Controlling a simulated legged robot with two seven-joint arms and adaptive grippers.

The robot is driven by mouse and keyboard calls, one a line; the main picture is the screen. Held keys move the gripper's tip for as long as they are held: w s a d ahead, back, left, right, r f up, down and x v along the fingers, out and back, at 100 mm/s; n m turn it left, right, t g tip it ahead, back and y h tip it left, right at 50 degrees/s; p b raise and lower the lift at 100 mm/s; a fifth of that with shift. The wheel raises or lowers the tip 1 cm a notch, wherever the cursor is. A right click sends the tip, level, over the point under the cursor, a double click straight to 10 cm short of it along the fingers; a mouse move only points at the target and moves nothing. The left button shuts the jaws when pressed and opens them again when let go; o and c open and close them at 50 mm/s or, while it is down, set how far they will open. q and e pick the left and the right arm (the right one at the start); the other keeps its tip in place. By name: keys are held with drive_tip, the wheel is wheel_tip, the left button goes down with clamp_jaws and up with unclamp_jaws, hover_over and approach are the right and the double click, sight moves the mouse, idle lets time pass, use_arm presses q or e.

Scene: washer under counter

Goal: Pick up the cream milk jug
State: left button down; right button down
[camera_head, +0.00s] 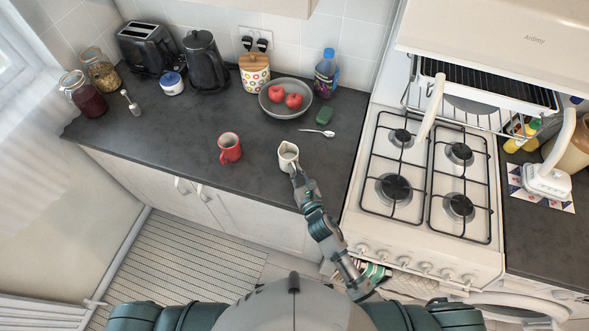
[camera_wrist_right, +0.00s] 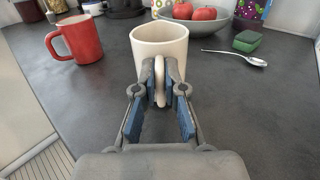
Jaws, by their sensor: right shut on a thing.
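The cream milk jug (camera_head: 288,153) stands near the front edge of the dark counter, upright. In the right wrist view the jug (camera_wrist_right: 160,45) is straight ahead, with its handle between my fingers. My right gripper (camera_head: 296,170) is shut on the jug's handle, and it also shows in the right wrist view (camera_wrist_right: 161,80). I cannot tell whether the jug's base touches the counter. My left gripper is not in view.
A red mug (camera_head: 230,148) stands left of the jug. Behind are a grey bowl (camera_head: 270,109) with red fruit, a teaspoon (camera_head: 317,132) and a green sponge (camera_head: 324,115). The gas hob (camera_head: 417,230) is to the right. Bare counter lies between jug and mug.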

drive_tip(key=shift+r+p, duration=0.3)
drive_tip(key=shift+r, duration=1.2)
drive_tip(key=s+r+b, duration=0.1)
drive_tip(key=s, duration=1.5)
drive_tip(key=shift+r+b, duration=0.3)
drive_tip(key=shift+b, duration=0.05)
